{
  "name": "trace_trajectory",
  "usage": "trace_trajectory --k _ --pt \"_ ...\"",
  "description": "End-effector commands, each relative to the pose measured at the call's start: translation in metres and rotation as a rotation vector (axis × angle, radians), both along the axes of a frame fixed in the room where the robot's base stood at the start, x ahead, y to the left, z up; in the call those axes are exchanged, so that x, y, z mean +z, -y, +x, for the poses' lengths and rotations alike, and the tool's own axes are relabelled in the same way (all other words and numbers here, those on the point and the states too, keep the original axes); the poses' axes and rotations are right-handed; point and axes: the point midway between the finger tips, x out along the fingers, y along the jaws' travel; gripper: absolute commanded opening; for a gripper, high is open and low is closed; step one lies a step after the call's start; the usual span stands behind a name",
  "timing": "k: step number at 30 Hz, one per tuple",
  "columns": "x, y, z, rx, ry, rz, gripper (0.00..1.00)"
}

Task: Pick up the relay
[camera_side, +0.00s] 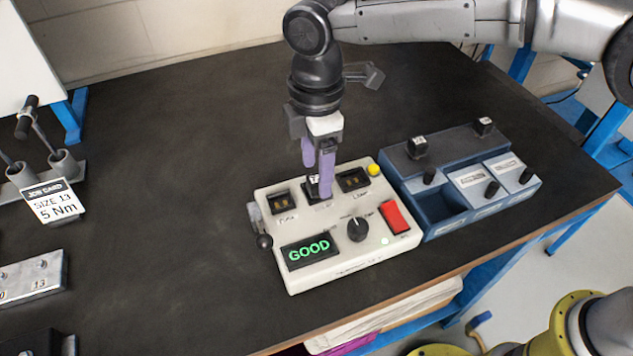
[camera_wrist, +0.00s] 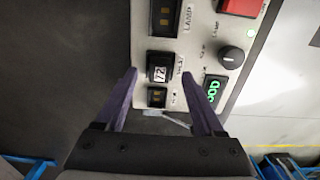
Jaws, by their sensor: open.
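A black relay with a white label reading 72 (camera_wrist: 158,72) sits in the middle socket of the white tester (camera_side: 338,265). In the side view the relay (camera_side: 314,186) is partly hidden by my fingers. My gripper (camera_side: 317,180) points down over the tester with its purple fingers apart, one on each side of the relay. In the wrist view the open fingertips (camera_wrist: 158,76) flank the relay, with visible gaps; I cannot tell how far down they reach. The tester's display (camera_side: 309,250) reads GOOD in green.
The tester has a red switch (camera_side: 394,217), a black knob (camera_side: 358,229) and a side lever (camera_side: 264,241). A job card (camera_side: 52,201) stands left; the bench between is clear.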

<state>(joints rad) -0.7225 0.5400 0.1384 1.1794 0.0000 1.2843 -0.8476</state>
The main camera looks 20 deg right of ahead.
Motion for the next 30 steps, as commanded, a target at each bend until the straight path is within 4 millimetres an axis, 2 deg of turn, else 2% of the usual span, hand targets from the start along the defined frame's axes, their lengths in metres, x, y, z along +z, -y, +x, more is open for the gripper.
trace_trajectory --k 5,13,24,25,30 --pt "-0.019 0.0 0.0 0.0 -0.001 -0.001 0.7" --pt "-0.021 0.0 0.0 0.0 0.001 0.0 0.7" --pt "-0.021 0.0 0.0 0.0 0.001 0.0 0.03" --pt "-0.021 0.0 0.0 0.0 0.001 0.0 0.0" --pt "-0.021 0.0 0.0 0.0 0.001 0.001 0.0"
